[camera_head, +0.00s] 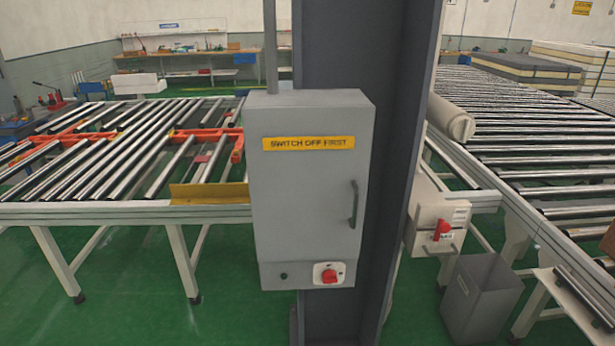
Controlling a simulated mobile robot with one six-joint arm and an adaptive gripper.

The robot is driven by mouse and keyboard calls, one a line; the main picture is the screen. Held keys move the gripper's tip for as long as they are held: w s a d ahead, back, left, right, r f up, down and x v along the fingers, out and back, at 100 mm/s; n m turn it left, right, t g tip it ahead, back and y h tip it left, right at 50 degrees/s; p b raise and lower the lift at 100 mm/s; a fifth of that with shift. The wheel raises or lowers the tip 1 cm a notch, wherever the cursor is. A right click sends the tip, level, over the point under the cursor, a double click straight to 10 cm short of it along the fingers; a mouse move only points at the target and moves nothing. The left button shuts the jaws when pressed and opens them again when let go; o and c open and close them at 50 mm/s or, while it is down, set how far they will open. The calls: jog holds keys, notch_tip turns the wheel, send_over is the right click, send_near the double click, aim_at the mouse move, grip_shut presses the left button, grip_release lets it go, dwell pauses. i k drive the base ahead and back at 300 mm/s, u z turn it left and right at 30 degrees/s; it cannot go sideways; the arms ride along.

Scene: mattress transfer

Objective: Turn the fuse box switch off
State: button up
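A grey fuse box (300,200) is mounted on a dark steel column in the middle of the head view. Its door is shut and has a dark handle on the right side. A yellow label on it reads "SWITCH OFF FIRST" (308,143). Below the door, at the lower right of the box, a red rotary switch (329,275) sits on a white plate. Its knob looks roughly horizontal, but I cannot read its markings. A small dark button (284,276) is to its left. My gripper is not in this view.
The dark column (350,45) stands behind the box. A roller conveyor (110,130) lies to the left, another (530,160) to the right. A smaller box with a red switch (441,229) and a grey bin (482,300) stand right of the column. Green floor is open at lower left.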

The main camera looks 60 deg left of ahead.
aim_at(329, 275)
jog(key=z, duration=0.1)
jog(key=k, duration=1.3)
jog(key=u, duration=1.85)
jog(key=i, duration=0.95)
jog(key=z, duration=0.15)
